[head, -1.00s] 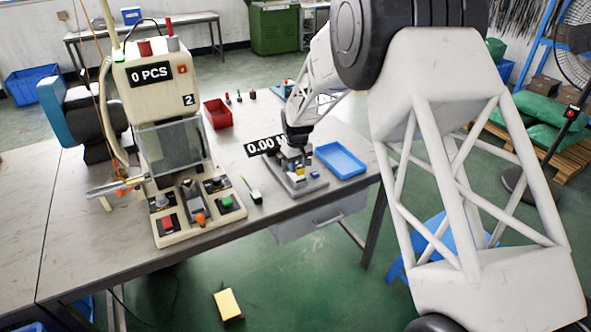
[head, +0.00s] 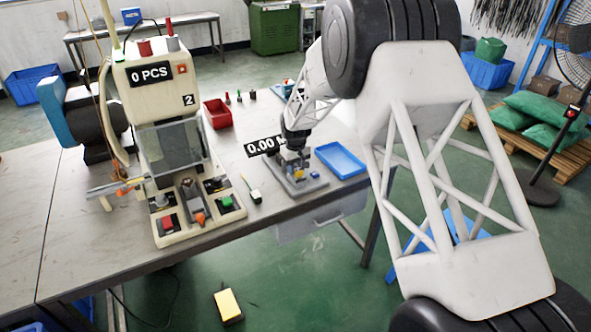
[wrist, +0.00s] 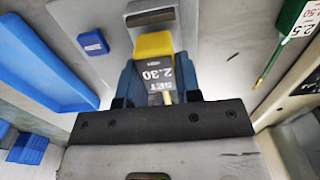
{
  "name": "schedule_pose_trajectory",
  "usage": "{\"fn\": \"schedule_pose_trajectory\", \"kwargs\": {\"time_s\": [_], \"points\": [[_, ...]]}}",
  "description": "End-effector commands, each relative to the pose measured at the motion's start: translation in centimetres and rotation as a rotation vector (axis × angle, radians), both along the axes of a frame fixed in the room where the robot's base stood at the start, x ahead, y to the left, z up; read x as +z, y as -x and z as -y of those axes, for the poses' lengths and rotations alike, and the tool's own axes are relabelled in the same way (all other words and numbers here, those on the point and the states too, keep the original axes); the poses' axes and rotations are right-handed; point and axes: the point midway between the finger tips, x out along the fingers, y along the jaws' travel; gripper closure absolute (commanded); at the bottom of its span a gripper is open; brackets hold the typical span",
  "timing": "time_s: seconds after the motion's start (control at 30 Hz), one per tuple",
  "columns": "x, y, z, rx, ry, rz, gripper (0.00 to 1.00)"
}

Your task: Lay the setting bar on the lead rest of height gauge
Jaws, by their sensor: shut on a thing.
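In the head view my gripper (head: 296,158) is over the height gauge (head: 305,186), a grey stand with a "0.00" display (head: 264,146). The gauge's grey base (wrist: 70,15) with a blue button lies below in the wrist view. The lead rest, and any contact with it, cannot be made out.
A blue tray (head: 341,160) stands close to the right of the gauge. A green-handled tool (head: 252,190) lies to its left. The cream moulding machine (head: 165,130) stands further left, and a red bin (head: 217,113) behind. The table's front edge is near the gauge.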

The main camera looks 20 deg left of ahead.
Motion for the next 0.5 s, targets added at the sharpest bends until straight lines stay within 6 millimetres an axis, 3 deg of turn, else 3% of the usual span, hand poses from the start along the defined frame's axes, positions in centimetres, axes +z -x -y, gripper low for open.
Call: {"fn": "schedule_pose_trajectory", "kwargs": {"time_s": [0.5], "points": [[-0.97, -0.03, -0.02, 0.000, -0.001, 0.002, 0.94]]}}
